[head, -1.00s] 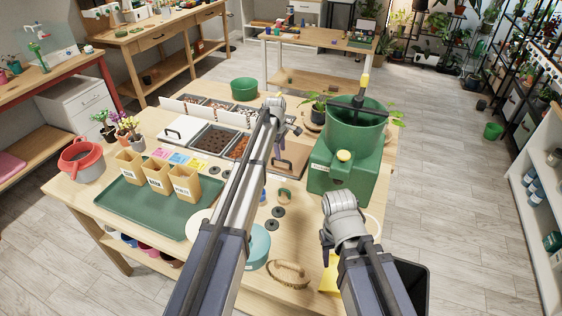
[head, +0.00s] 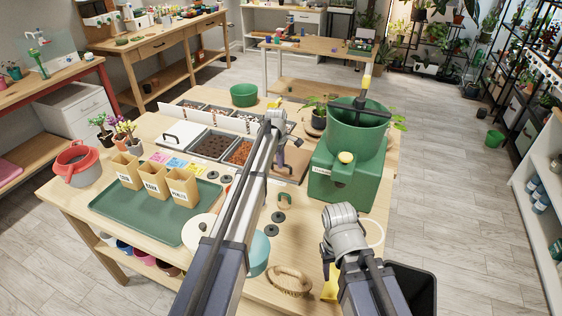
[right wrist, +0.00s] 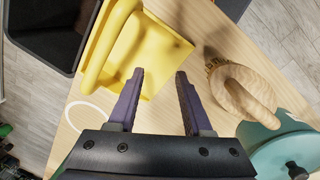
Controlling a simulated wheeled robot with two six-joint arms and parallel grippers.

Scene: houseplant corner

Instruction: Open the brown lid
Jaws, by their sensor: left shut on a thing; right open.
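The brown lid (head: 293,165) lies over a compartment at the right end of the row of bins on the table. My left arm partly covers it in the head view. My left gripper (head: 280,158) is low over the lid and shut, apparently on its handle, which is mostly hidden. The lid looks flat on the bin. My right gripper (head: 326,265) is over the table's front right. In the right wrist view the right gripper (right wrist: 159,76) is open, with nothing between its fingers.
Open bins of dark and reddish material (head: 211,145) lie left of the lid. A green machine (head: 345,175) stands close on its right. A green tray (head: 140,212) holds several labelled tan pots. A yellow dustpan (right wrist: 130,50) and wooden brush (right wrist: 243,95) lie near my right gripper.

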